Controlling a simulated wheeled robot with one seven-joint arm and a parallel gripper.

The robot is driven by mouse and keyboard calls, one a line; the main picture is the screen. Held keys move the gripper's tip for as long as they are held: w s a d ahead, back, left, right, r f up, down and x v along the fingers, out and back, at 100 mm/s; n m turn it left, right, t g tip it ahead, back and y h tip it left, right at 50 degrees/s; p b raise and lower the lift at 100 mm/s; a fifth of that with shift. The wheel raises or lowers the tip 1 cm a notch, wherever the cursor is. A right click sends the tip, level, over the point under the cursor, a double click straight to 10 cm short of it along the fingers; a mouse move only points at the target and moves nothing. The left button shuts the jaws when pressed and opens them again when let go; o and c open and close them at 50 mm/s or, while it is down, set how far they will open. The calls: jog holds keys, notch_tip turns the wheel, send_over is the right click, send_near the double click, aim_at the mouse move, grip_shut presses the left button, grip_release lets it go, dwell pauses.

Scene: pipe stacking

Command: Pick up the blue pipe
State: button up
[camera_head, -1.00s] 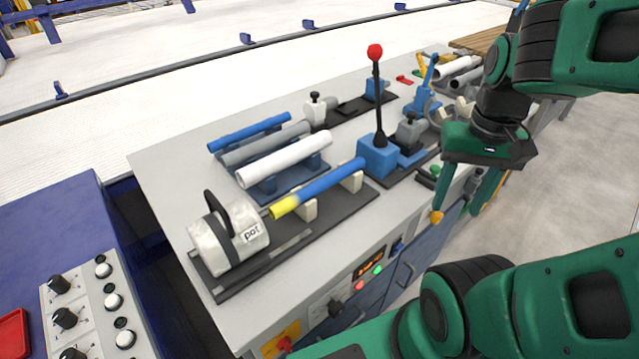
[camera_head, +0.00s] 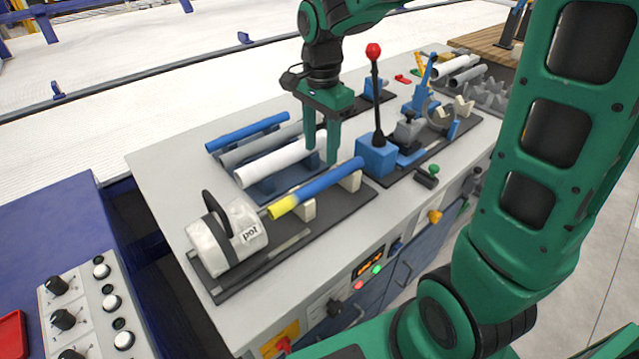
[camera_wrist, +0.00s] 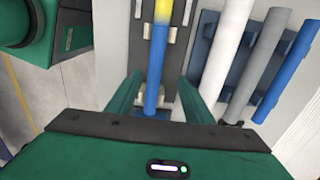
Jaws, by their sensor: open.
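A blue pipe with a yellow end (camera_head: 325,182) lies on cream supports on the front fixture; it also shows in the wrist view (camera_wrist: 151,75). An all-blue pipe (camera_head: 248,131) lies at the back of the rack, at the right in the wrist view (camera_wrist: 289,70). My gripper (camera_head: 321,155) is open and empty, pointing down near the right end of the white pipe. In the wrist view its fingers (camera_wrist: 158,82) lie on either side of the blue-yellow pipe's blue part. I cannot tell its height above that pipe.
The rack also holds a white pipe (camera_head: 265,167) and a grey pipe (camera_head: 235,152). A blue lever box (camera_head: 377,157) with a tall red-knobbed lever stands close to the right of my gripper. A pot-like cylinder (camera_head: 232,240) sits at the fixture's left end.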

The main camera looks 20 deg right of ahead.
aim_at(322, 178)
notch_tip(322, 178, down, 3)
jog(key=shift+d+f, duration=0.1)
jog(key=shift+f, duration=0.1)
jog(key=shift+s+f, duration=0.2)
jog(key=shift+f, duration=1.15)
jog(key=shift+s+f, duration=0.2)
jog(key=shift+f, duration=1.15)
grip_shut()
